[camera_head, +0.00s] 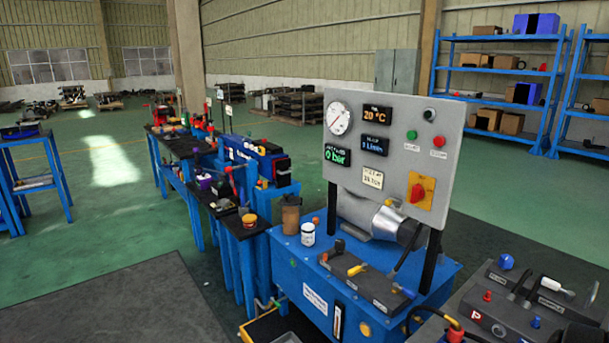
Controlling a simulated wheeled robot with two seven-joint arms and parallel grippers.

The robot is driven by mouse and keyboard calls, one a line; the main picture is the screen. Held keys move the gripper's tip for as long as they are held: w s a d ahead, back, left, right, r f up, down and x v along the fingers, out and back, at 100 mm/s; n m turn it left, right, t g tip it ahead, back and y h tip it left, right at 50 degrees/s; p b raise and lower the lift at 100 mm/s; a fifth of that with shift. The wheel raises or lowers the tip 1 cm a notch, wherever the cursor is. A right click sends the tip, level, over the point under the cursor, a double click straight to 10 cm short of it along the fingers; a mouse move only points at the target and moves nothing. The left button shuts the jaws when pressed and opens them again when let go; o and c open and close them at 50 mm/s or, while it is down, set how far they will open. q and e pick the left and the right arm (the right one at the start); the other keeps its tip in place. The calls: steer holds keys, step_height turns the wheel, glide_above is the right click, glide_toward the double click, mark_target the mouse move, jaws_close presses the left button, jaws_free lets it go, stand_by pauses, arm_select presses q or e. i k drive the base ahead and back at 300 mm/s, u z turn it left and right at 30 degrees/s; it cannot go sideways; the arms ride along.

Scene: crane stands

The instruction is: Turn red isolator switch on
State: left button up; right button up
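The red isolator switch (418,192) is a red rotary knob on a yellow square plate, low on the right part of a grey control panel (455,118). Its knob looks roughly upright; I cannot tell from this whether it is on or off. The panel stands on black posts above a blue hydraulic unit (290,262). Neither of my grippers shows in the head view.
The panel also has a gauge (339,118), displays, a green button (411,135) and a red button (439,142). A grey block with levers (500,300) stands at the lower right. Blue benches (245,235) run back on the left. Green floor (120,210) is open at left.

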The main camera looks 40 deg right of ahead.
mark_target(417, 193)
steer(key=z, duration=0.15)
steer(key=i, duration=1.75)
steer(key=z, duration=0.85)
